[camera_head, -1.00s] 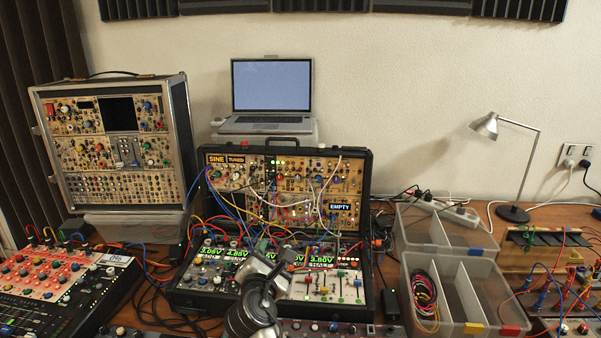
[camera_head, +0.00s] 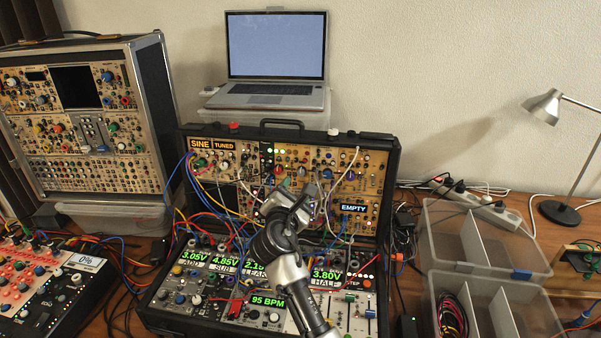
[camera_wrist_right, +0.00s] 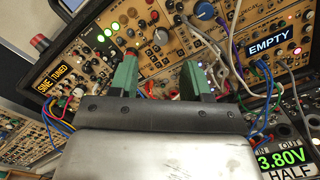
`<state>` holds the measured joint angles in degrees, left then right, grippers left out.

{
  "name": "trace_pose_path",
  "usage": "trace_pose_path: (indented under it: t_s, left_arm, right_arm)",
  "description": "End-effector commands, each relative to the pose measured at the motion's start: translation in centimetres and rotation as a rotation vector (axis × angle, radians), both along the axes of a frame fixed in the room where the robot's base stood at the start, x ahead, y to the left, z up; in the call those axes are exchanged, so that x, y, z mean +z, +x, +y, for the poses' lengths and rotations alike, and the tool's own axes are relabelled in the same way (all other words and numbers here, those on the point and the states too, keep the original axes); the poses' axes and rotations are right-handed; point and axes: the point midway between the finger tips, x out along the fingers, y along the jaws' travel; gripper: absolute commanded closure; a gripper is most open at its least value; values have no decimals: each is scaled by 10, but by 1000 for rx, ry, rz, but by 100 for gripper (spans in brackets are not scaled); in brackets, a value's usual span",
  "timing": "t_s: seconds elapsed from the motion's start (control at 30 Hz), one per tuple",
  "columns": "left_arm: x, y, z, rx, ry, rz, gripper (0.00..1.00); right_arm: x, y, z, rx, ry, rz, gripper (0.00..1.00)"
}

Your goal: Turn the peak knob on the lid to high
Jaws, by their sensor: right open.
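The open synth case's lid (camera_head: 387,170) stands upright, filled with tan modules, knobs and patch cables. It also shows in the wrist view (camera_wrist_right: 140,28). Its small lettering is too fine to read, so I cannot tell which knob is the peak knob. A pale knob (camera_wrist_right: 161,36) and a blue knob (camera_wrist_right: 205,11) show beyond my fingers in the wrist view. My right gripper (camera_head: 300,197) is in front of the lid's lower middle and hides part of it. In the wrist view its green-tipped fingers (camera_wrist_right: 160,78) are apart, with nothing held between them. My left gripper is not in view.
Patch cables (camera_head: 205,205) loop across the lid and lower panel (camera_head: 185,285), close around my right gripper. A laptop (camera_head: 276,60) stands behind the case. A second synth case (camera_head: 153,110) is at left, clear bins (camera_head: 535,258) at right. An "EMPTY" sign (camera_head: 353,208) sits on the lid.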

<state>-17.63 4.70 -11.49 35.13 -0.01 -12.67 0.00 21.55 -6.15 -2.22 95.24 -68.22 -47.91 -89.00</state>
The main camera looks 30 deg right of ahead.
Motion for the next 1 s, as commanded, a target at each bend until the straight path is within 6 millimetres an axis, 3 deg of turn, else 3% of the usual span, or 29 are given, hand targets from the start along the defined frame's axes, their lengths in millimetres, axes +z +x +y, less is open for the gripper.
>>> trace_pose_path:
  t_s: [0.3,0.77,1.0]
  left_arm:
    - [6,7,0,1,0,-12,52]
    - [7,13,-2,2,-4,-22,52]
    - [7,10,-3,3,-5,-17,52]
  right_arm:
    - [1,44,-37,-2,0,2,52]
    - [0,55,-46,0,2,0,52]
    - [0,55,-46,0,1,1,86]
